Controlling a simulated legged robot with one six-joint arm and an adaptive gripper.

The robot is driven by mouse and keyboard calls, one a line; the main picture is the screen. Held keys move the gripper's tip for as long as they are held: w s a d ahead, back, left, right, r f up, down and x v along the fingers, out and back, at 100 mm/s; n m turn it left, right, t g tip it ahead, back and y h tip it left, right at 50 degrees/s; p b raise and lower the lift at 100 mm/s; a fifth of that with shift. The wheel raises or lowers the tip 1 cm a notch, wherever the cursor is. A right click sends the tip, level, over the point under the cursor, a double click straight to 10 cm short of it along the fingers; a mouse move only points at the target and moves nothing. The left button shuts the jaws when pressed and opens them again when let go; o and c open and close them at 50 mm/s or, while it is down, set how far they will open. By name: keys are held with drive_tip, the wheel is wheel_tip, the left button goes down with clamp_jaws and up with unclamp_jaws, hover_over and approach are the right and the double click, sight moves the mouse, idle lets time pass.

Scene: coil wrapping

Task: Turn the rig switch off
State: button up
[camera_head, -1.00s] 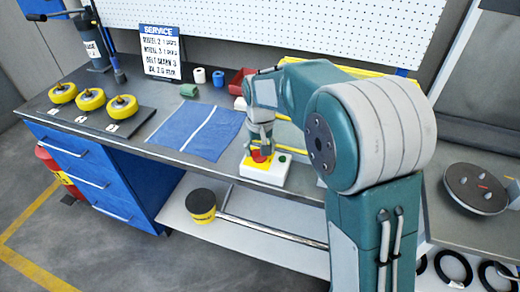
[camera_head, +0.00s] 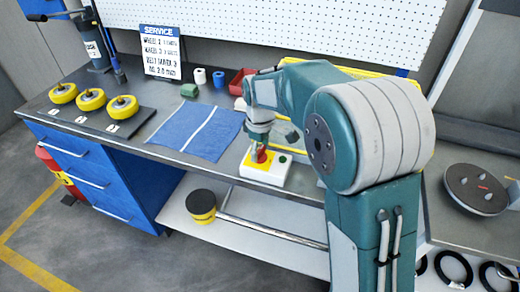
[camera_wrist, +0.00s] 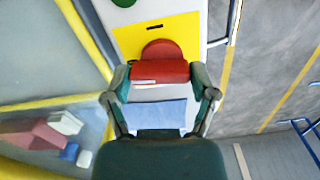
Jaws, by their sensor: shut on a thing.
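The rig switch is a white box with a yellow plate (camera_head: 268,167) and a red switch part, at the front edge of the bench. A green button (camera_head: 282,159) sits at its right end. In the wrist view the yellow plate (camera_wrist: 175,32) lies beyond the fingers, with the red switch handle (camera_wrist: 160,71) between them. My gripper (camera_head: 259,154) points down on the switch in the head view, and it also shows in the wrist view (camera_wrist: 160,80), its two fingers shut on the red handle. The fingers partly hide the handle in the head view.
A blue cloth (camera_head: 197,132) lies left of the switch. Yellow wheels (camera_head: 91,99) sit on a dark board at far left. A yellow-black disc (camera_head: 201,205) rests on the lower shelf.

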sight(259, 149)
drive_tip(key=shift+w+a+n, duration=0.1)
drive_tip(key=shift+n, duration=0.8)
drive_tip(key=o, duration=1)
wheel_tip(259, 149, up, 12)
drive_tip(key=shift+a+f, duration=0.1)
